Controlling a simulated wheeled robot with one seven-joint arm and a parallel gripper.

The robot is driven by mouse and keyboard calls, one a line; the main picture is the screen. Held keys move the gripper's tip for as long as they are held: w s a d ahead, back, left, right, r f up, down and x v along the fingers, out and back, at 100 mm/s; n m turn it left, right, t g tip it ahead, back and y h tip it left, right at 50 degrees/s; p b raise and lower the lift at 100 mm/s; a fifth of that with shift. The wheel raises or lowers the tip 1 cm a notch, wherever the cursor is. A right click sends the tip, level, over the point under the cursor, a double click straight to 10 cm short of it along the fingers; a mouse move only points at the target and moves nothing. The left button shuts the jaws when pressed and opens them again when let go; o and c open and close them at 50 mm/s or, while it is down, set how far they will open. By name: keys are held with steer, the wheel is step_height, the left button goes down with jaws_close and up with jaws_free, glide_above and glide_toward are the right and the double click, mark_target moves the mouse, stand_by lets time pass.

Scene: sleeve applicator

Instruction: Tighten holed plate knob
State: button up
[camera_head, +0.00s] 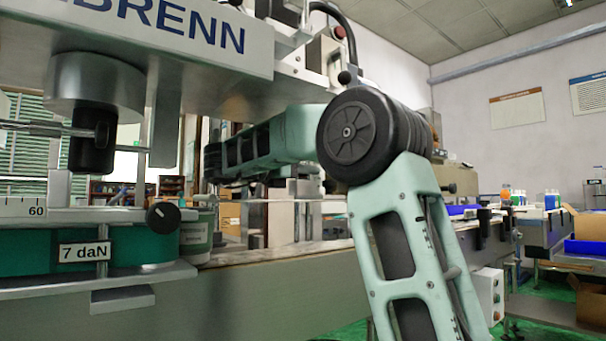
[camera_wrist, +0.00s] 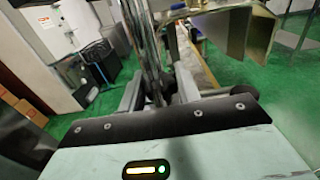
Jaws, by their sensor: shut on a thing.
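In the wrist view, my gripper (camera_wrist: 160,92) points away from the camera, its two grey fingers on either side of a small dark part, which looks like the knob (camera_wrist: 173,98). It is shut on this part, though the contact itself is blurred and partly hidden by the fingers. A bent bright metal plate (camera_wrist: 232,28) stands beyond it at the upper right; I cannot tell whether this is the holed plate. In the head view, my mint-green arm reaches to the left behind the machine front, and my fingertips and the held knob are hidden there.
In the head view, a black knob with a white mark (camera_head: 163,217) sits by the machine's "7 daN" label (camera_head: 84,252). Vertical metal rods (camera_wrist: 146,45) stand close ahead of my gripper. Green floor (camera_wrist: 225,75) is free beyond.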

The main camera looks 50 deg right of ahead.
steer(key=shift+m+g+y, duration=0.6)
steer(key=shift+m+g, duration=0.6)
steer(key=shift+g, duration=0.6)
steer(key=o, duration=1)
steer(key=shift+a, duration=0.1)
steer(key=p+v, duration=0.4)
steer(key=v, duration=1.3)
steer(key=shift+a, duration=0.15)
